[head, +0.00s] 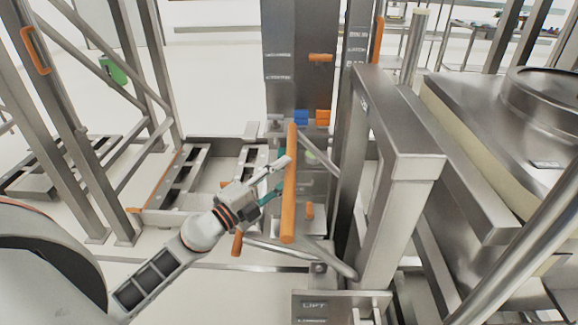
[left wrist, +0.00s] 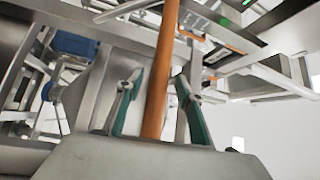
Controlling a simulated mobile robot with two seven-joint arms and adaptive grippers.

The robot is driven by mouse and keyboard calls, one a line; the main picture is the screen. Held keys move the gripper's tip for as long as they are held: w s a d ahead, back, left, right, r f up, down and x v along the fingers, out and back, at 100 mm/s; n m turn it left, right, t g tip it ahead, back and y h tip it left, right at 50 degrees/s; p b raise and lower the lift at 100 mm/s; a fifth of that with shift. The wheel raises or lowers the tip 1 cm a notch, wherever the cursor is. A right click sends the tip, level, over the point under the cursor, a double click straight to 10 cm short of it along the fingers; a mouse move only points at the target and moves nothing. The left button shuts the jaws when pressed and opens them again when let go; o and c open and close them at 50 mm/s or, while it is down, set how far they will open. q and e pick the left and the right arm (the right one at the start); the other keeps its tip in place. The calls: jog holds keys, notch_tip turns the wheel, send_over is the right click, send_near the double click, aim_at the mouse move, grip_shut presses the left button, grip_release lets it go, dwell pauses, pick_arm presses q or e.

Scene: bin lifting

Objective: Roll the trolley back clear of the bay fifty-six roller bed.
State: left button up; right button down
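The trolley shows in the head view as a tall steel column (head: 302,55) with an upright orange handle bar (head: 289,205) on its near side. A panel marked LIFT (head: 325,306) sits low in front. In the left wrist view the orange bar (left wrist: 159,85) passes between the two teal-padded fingers, with a visible gap on each side. The left gripper is open around the bar. I cannot make out which part is the bay fifty-six roller bed. My right gripper is not in view.
A low slatted steel frame (head: 180,180) lies left of the column. Steel uprights with an orange handle (head: 36,50) stand further left. A steel frame (head: 398,150) and a large lidded steel vessel (head: 520,105) crowd the right.

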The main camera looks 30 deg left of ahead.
pick_arm(q)
jog(key=shift+x, duration=1.25)
grip_shut()
jog(key=shift+a+f, duration=0.1)
